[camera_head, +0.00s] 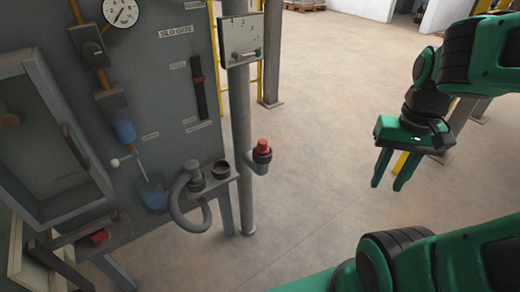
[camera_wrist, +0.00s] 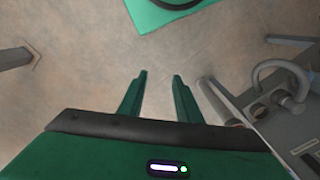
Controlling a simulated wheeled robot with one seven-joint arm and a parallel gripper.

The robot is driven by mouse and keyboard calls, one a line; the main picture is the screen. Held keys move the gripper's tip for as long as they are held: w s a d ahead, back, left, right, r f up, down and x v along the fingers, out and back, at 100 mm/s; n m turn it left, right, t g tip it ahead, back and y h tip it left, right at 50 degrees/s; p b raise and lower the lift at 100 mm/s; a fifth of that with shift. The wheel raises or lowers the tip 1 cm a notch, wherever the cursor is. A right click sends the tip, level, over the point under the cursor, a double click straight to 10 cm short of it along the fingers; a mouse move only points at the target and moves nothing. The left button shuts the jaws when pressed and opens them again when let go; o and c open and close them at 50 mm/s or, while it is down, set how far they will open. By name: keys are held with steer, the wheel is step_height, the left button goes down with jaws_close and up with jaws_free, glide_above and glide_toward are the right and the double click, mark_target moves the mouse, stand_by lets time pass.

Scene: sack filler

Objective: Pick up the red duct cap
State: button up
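The red duct cap (camera_head: 263,146) sits on top of a short dark-collared elbow pipe that branches off the grey vertical post, in the middle of the head view. My gripper (camera_head: 389,184) hangs to the right of the cap, well apart from it, with its green fingers pointing down. In the wrist view the two fingers (camera_wrist: 160,78) stand apart with nothing between them. I cannot clearly make out the red cap in the wrist view. The gripper is open and empty.
The grey panel (camera_head: 170,80) with gauge, levers and an open-fronted box fills the left. A curved grey hose (camera_head: 178,205) and a dark-rimmed cup (camera_head: 221,169) sit on a small shelf left of the cap. The grey post (camera_head: 239,120) stands beside it. Floor between cap and gripper is clear.

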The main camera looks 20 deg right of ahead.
steer(key=shift+o, duration=0.6)
steer(key=o, duration=0.4)
steer(key=shift+s+r, duration=0.15)
steer(key=shift+s, duration=0.15)
steer(key=n+t+y, duration=0.9)
steer(key=n, duration=0.6)
glide_toward(254, 148)
steer(key=shift+s+d+r, duration=0.35)
steer(key=shift+s+r, duration=0.05)
steer(key=shift+s, duration=0.25)
steer(key=shift+t, duration=0.3)
steer(key=shift+w+r+x, duration=0.1)
steer(key=shift+r+x, duration=0.05)
steer(key=shift+x, duration=1.7)
steer(key=shift+w+r+x, duration=0.1)
steer(key=shift+r+x, duration=0.05)
steer(key=shift+x, duration=1.75)
steer(key=shift+w+r+x, duration=0.1)
steer(key=shift+r+x, duration=0.05)
steer(key=shift+x, duration=1.7)
